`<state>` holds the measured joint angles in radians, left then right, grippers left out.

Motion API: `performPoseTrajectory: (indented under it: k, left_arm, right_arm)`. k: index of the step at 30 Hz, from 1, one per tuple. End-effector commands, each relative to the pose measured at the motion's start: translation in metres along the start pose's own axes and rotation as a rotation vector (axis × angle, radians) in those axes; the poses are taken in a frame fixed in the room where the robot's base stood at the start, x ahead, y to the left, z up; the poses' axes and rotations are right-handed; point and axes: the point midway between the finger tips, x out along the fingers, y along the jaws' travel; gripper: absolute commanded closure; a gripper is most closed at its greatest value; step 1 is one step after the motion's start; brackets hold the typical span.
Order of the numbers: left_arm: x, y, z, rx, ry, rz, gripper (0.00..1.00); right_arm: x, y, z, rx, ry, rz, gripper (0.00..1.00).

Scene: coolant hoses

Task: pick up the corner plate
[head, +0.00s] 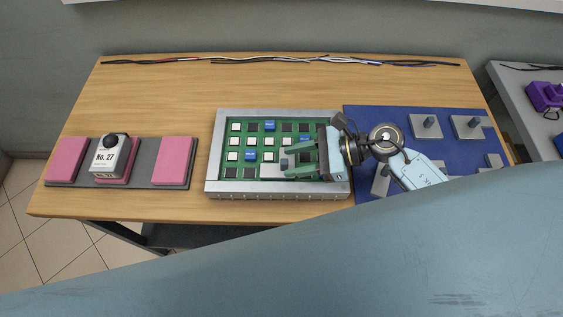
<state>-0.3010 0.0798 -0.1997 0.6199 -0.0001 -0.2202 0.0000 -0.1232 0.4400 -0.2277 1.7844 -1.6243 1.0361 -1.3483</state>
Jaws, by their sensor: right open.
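My right gripper (287,162) is over the lower middle of the green board (220,178), its green fingers apart and pointing left. I cannot tell for sure which is the corner plate. My left gripper is not in view.
A grey metal frame (213,150) rims the board, which carries white, black and blue squares. At the left, a dark tray (141,172) holds pink blocks and a white "No. 27" item (109,158). Cables (270,59) run along the back edge. The table (150,105) is clear behind the tray.

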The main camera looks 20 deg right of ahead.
Motion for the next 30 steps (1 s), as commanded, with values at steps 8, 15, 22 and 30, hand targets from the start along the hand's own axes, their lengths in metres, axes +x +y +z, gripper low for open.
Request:
performPoseTrajectory:
  k: [8,15,22,30]
  left_arm:
    - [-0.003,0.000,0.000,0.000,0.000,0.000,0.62]
    - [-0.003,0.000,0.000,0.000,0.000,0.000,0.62]
    - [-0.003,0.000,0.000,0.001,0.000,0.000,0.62]
    - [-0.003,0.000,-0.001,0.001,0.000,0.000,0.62]
  right_arm:
    - [0.027,0.001,0.000,-0.001,0.000,0.000,0.58]
    - [0.027,0.001,0.000,-0.001,0.000,0.000,0.65]
    - [0.027,0.001,0.000,-0.001,0.000,0.000,0.95]
    - [0.027,0.001,0.000,-0.001,-0.001,0.000,1.00]
